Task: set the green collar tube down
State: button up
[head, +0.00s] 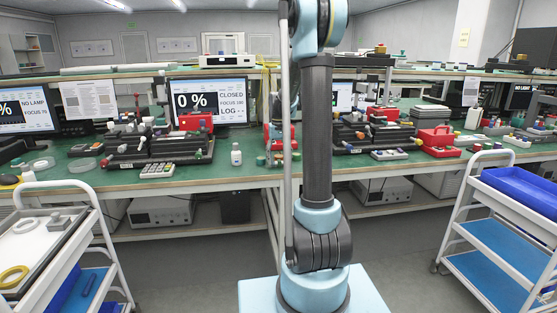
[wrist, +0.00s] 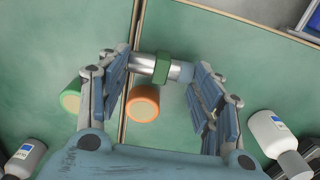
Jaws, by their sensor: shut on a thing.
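In the wrist view, the green collar tube (wrist: 163,66) is a silver cylinder with a green ring and a blue end. It lies crosswise between the two fingers of my gripper (wrist: 158,72), which is shut on it. The green bench top (wrist: 175,135) is below; the gap between tube and bench is hard to judge. An orange-rimmed cylinder with a tan face (wrist: 142,104) stands just below the tube in the picture. A green cylinder with a tan face (wrist: 70,98) is beside the left finger. In the head view, my arm largely hides the gripper and the tube is not clear.
A seam crosses the bench. In the head view, the bench (head: 215,178) holds optics rails, a keypad (head: 157,170) and a monitor (head: 208,106). Carts flank it left and right.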

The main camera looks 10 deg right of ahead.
jog(key=o, duration=1.1)
